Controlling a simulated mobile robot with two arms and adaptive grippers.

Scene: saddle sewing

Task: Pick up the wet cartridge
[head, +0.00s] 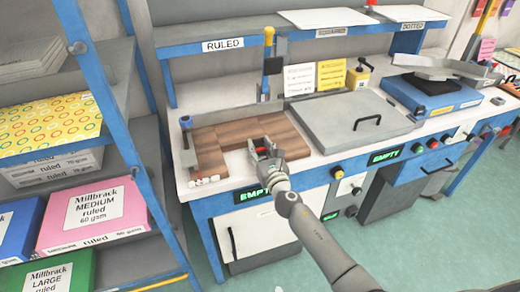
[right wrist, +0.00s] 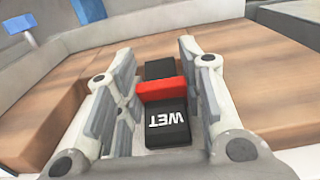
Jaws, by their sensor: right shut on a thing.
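The wet cartridge (right wrist: 165,121) is a black block with a red band across it and white "WET" lettering. It lies between the two fingers of my right gripper (right wrist: 157,58), which is shut on it. In the head view my right gripper (head: 267,152) is over the front part of the brown wooden surface (head: 235,133), with a bit of red showing between the fingers. Whether the cartridge still touches the wood cannot be told.
A grey lidded box (head: 350,115) with a black handle stands right of the wood. Small white pieces (head: 205,181) lie at the bench's front left. A yellow-handled tool (head: 268,60) stands behind. A blue shelf rack (head: 95,85) with paper boxes is at left.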

